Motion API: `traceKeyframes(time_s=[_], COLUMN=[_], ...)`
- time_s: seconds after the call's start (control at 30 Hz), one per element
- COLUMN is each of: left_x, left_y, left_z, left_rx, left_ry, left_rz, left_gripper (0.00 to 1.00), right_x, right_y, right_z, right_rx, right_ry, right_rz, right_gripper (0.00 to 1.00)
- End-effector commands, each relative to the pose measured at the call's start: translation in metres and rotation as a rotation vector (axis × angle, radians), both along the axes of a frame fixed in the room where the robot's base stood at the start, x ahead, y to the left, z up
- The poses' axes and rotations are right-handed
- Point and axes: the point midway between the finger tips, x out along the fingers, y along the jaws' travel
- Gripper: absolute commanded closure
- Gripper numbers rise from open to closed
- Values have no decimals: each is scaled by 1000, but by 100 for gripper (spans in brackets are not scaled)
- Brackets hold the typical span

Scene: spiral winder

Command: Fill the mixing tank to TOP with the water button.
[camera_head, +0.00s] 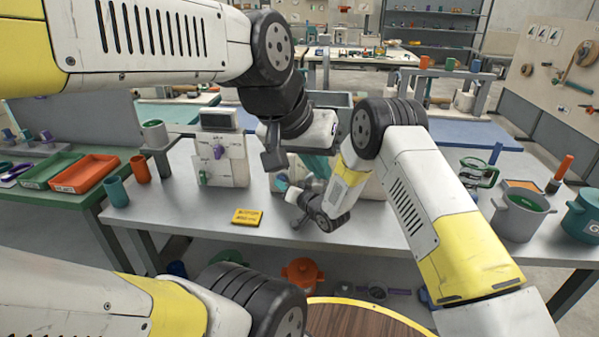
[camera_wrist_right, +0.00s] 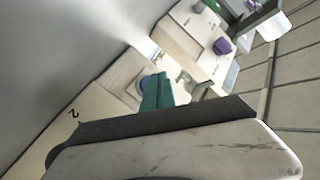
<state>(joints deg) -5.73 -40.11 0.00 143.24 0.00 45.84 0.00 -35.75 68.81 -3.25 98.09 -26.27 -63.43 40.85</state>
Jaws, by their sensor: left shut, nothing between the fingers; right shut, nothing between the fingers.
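A pale machine housing stands on the grey bench behind my arms, mostly hidden, with its bare right part (camera_head: 372,187) showing. My left gripper (camera_head: 318,166) points down in front of the housing, shut and empty. My right gripper (camera_head: 292,190) is lower and to the left, close to the blue part; contact cannot be told. In the right wrist view, its teal shut fingers (camera_wrist_right: 160,90) lie beside a bluish round edge. I cannot make out the mixing tank or its level.
A pale panel (camera_head: 227,172) with a purple knob (camera_head: 217,152) stands left of the housing. A yellow sign (camera_head: 247,216) lies on the bench (camera_head: 180,212). Teal and orange cups and trays are at left. A grey pot (camera_head: 515,223) and a teal pot (camera_head: 582,215) stand at right.

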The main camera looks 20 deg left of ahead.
Motion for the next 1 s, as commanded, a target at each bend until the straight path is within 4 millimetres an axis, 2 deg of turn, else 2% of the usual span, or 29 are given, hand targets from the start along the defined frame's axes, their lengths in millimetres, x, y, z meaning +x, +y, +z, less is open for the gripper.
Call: traceKeyframes(time_s=[0.03,0.07,0.5,1.0], left_x=[0,0,0,0], left_y=[0,0,0,0], left_z=[0,0,0,0], left_rx=[0,0,0,0], left_ry=[0,0,0,0], left_rz=[0,0,0,0], left_gripper=[100,100,100,100], right_x=[8,6,-41,-46], right_y=[-9,-9,-14,-14], right_z=[5,4,0,-1], right_rx=[1,0,-3,-3], right_ry=[-13,-12,-1,1], right_rz=[-19,-19,-7,-4], right_gripper=[100,100,100,100])
